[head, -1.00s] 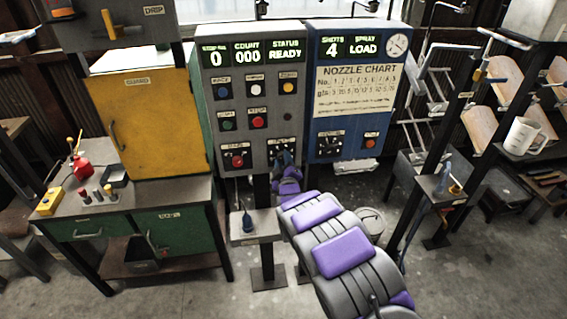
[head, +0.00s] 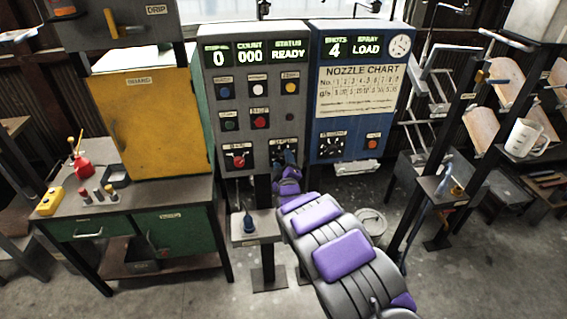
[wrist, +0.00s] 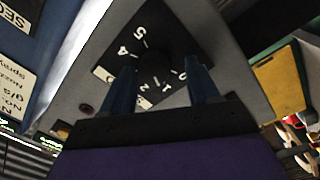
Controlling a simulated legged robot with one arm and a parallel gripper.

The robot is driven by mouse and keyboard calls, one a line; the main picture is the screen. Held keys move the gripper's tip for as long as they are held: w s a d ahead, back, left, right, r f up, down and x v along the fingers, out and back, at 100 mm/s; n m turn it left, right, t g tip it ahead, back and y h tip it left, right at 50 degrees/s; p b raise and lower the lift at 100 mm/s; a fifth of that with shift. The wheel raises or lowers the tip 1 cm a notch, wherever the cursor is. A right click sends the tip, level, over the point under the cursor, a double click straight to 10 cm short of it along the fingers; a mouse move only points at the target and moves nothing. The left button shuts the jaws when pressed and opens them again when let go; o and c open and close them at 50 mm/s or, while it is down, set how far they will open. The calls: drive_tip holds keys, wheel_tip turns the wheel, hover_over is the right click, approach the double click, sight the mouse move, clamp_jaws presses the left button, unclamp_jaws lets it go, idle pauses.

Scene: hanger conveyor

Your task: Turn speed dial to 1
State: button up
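The speed dial is a dark knob (wrist: 153,62) on a black plate with white numerals, upside down in the wrist view; 4, 5, 2, 1 and 0 can be made out. My gripper (wrist: 161,75) is open, with one blue finger on each side of the knob. I cannot tell whether either finger touches it, and the knob's pointer is too dark to read. In the head view my gripper (head: 287,158) is at the lower right of the grey control panel (head: 268,108) and covers most of the dial. The panel's left display (head: 217,58) reads 0.
A red selector (head: 238,160) sits left of the dial, with coloured buttons above. A blue panel (head: 362,110) with another dial (head: 330,147) stands to the right. A small stand (head: 254,227) is below, left of my arm. A yellow cabinet (head: 155,120) is at left.

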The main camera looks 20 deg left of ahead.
drive_tip(key=shift+d, duration=0.2)
drive_tip(key=p+v, duration=0.2)
drive_tip(key=v, duration=1.5)
drive_tip(key=shift+s+a, duration=0.1)
